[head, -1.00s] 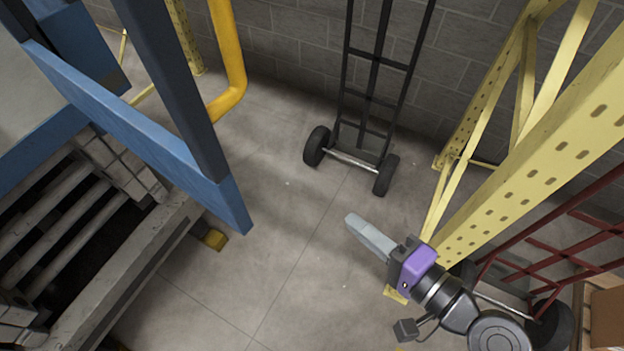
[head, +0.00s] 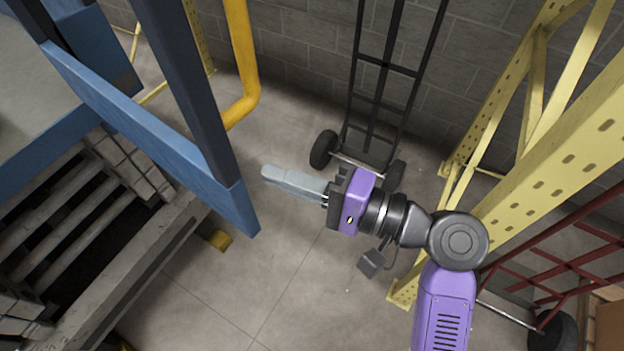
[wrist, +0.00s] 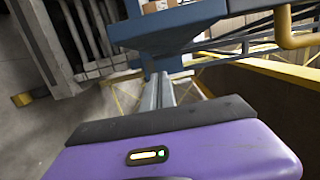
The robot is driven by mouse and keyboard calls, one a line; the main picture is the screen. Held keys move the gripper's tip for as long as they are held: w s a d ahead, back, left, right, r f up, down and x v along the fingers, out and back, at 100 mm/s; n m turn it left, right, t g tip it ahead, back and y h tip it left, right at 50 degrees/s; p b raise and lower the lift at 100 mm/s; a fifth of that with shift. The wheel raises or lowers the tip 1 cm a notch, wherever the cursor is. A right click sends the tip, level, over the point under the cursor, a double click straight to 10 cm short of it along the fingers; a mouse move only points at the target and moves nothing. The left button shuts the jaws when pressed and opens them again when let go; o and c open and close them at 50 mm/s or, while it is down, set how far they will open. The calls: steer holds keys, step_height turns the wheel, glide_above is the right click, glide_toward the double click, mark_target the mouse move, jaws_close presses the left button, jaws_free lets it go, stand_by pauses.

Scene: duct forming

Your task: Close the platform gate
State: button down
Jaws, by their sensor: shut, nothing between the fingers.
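My gripper (head: 266,174) is shut and empty, its pale grey fingers together and pointing left in the head view. Its tips are a short gap to the right of the blue rail (head: 150,135) and dark upright post (head: 187,80) at the left. In the wrist view the fingers (wrist: 160,80) point forward, toward blue framework (wrist: 170,28) at the top. I cannot tell for sure which part is the platform gate; the blue rail with its post may belong to it. No contact shows in the head view.
A black hand truck (head: 358,150) stands behind my gripper against the block wall. A yellow perforated rack (head: 560,150) and a dark red cart (head: 540,255) are at the right. A roller bed (head: 75,215) is at lower left. The yellow pipe (head: 243,70) drops near the post. Floor below is clear.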

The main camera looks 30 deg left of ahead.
steer(key=shift+s+a+p, duration=0.25)
steer(key=shift+s+a, duration=0.15)
steer(key=shift+s, duration=0.3)
steer(key=shift+s+a+p, duration=0.25)
steer(key=shift+s+a, duration=0.1)
steer(key=shift+s, duration=0.3)
steer(key=shift+s+a+p, duration=0.25)
steer(key=shift+s+a, duration=0.15)
steer(key=shift+s, duration=0.3)
steer(key=shift+s, duration=0.1)
